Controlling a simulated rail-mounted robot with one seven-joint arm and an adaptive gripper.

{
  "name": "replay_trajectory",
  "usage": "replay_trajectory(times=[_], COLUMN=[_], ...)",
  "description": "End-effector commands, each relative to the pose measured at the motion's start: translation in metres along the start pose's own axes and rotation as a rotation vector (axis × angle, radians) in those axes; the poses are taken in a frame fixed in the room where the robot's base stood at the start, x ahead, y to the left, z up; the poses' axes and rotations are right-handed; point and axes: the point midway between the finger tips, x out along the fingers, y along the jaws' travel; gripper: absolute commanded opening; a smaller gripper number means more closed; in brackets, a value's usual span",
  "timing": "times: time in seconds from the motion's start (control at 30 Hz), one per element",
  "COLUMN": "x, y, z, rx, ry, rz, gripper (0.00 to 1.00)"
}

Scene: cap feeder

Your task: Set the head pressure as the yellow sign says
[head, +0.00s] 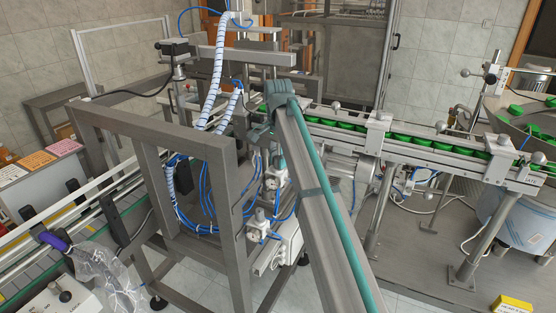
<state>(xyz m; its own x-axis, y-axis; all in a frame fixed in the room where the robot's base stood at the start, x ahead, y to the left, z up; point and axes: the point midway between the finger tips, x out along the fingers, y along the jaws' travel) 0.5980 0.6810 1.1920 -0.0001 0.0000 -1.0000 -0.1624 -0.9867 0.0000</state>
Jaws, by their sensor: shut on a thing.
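Two air regulators with round white gauges stand on the machine frame at the middle, just left of my arm. The upper gauge (271,183) is partly beside my arm, and the lower gauge (254,234) sits under a pale knob (260,214). Their needles and numbers are too small to read. A yellow sign (512,304) is cut off at the bottom right edge, and its text cannot be read. My arm rises from the bottom and bends at the machine's top. My gripper's fingers do not show; they seem hidden behind my own arm.
A thick grey frame (155,130) stands left of the regulators, with blue hoses (190,218) looped inside it. A cap chute with green caps (400,139) runs to the right. A conveyor (45,262) with a clear plastic bag (105,275) lies at lower left.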

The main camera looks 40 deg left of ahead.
Motion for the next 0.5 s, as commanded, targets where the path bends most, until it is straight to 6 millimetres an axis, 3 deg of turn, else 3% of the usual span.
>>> replay_trajectory(times=[0.5], x=[-0.0005], y=[-0.0002], z=[-0.0007], rx=[0.06], ry=[0.001], rz=[-0.001], gripper=[0.0])
